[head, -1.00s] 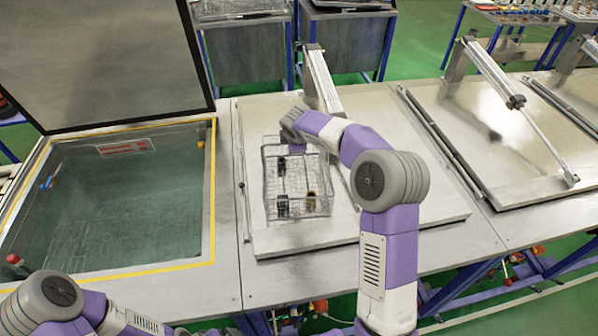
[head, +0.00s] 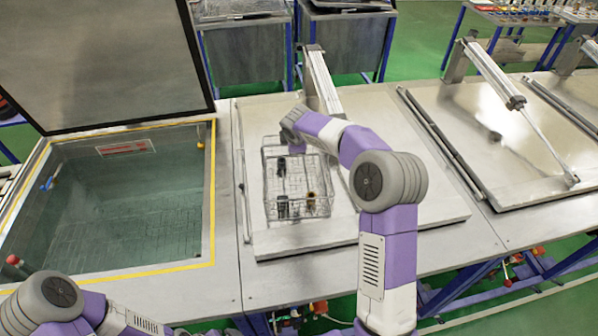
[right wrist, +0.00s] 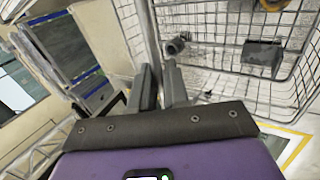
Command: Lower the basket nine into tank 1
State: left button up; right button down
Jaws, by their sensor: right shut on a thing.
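The wire basket (head: 322,209), holding a few dark and brownish parts, is over the closed lid in the middle of the bench. I cannot tell whether it touches that lid. My right gripper's fingers (right wrist: 160,78) are shut on the basket (right wrist: 215,55) at its wire edge in the right wrist view; in the head view my wrist hides them. An open tank (head: 213,190) with a yellow-edged rim and dark liquid is at the left, its lid (head: 110,60) raised. I can read no tank number. My left arm enters at the lower left; its gripper is out of frame.
The closed middle lid (head: 400,190) has a pneumatic cylinder (head: 321,80) behind the basket. Another closed lid (head: 490,140) with its cylinder is at the right. A red knob (head: 13,260) stands at the tank's front left. The space above the open tank is clear.

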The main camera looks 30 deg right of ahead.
jog(key=shift+r+p, duration=1.15)
jog(key=shift+r, duration=0.55)
